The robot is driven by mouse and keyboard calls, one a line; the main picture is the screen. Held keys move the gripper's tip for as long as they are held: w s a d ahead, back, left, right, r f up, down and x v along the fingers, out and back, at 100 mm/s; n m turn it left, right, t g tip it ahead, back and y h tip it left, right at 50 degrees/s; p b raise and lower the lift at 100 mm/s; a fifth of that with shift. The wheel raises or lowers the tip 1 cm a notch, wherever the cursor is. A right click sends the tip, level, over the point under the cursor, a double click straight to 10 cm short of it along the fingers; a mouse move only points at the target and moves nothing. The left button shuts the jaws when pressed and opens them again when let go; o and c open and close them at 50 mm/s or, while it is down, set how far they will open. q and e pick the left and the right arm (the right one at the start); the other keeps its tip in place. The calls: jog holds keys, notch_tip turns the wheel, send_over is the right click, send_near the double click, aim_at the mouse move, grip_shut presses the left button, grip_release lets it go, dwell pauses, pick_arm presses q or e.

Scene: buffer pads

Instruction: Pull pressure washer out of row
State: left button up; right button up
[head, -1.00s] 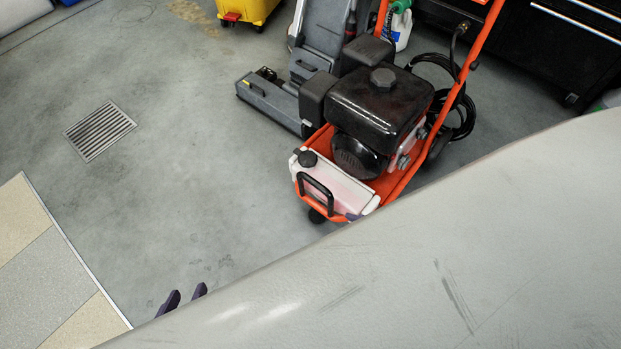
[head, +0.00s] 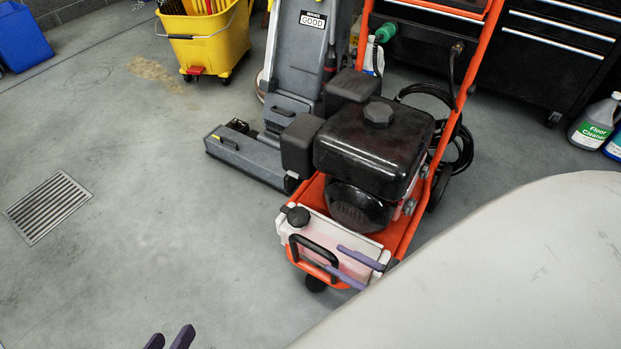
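The pressure washer (head: 366,150) has an orange frame, a black engine and a pinkish-white tank (head: 322,243) at its front end. A black loop handle (head: 312,250) stands on the front of the tank. My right gripper (head: 334,258) shows two purple fingers, apart, over the tank's right half, with tips close to the handle's right end. I cannot tell whether they touch it. The rest of that gripper is hidden behind the pale surface at lower right. My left gripper (head: 172,333) shows only two purple fingertips, apart and empty, at the bottom edge, left of the washer.
A grey floor machine (head: 296,60) stands close behind and left of the washer. A yellow mop bucket (head: 212,38) is further left. A black tool cabinet (head: 555,55) and floor cleaner bottles (head: 594,122) are at right. The floor around the drain grate (head: 47,207) is clear.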

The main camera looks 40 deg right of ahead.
aim_at(302, 241)
jog(key=b+x, duration=0.1)
jog(key=x, duration=0.7)
jog(key=shift+w+a, duration=0.15)
jog(key=shift+w, duration=0.15)
grip_shut()
